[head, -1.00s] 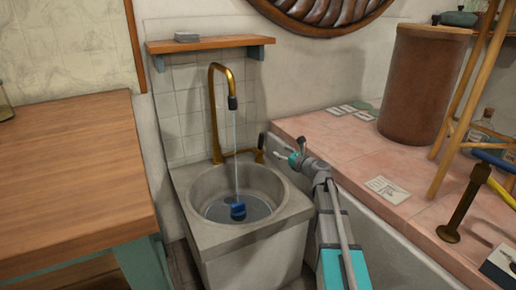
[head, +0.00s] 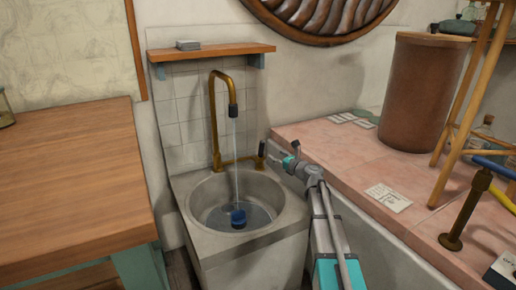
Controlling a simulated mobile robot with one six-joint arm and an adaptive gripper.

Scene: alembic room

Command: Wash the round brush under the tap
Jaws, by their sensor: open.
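The round brush, seen as a small blue piece (head: 238,217), sits in the basin of the grey sink (head: 272,222), in the water under the stream. The brass tap (head: 213,122) arches over the basin with a dark nozzle, and a thin stream of water runs down to the blue piece. The tap's dark-tipped handle (head: 261,150) is at the right of its base. My gripper (head: 281,158) is open and empty, at the back right of the sink close to that handle. I cannot tell whether it touches the handle.
A wooden table (head: 70,175) stands at the left. A pink tiled counter (head: 340,160) is at the right, with a brown cylinder (head: 424,90), cards (head: 388,197) and a wooden stand (head: 466,100). A small wooden shelf (head: 212,51) hangs above the tap.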

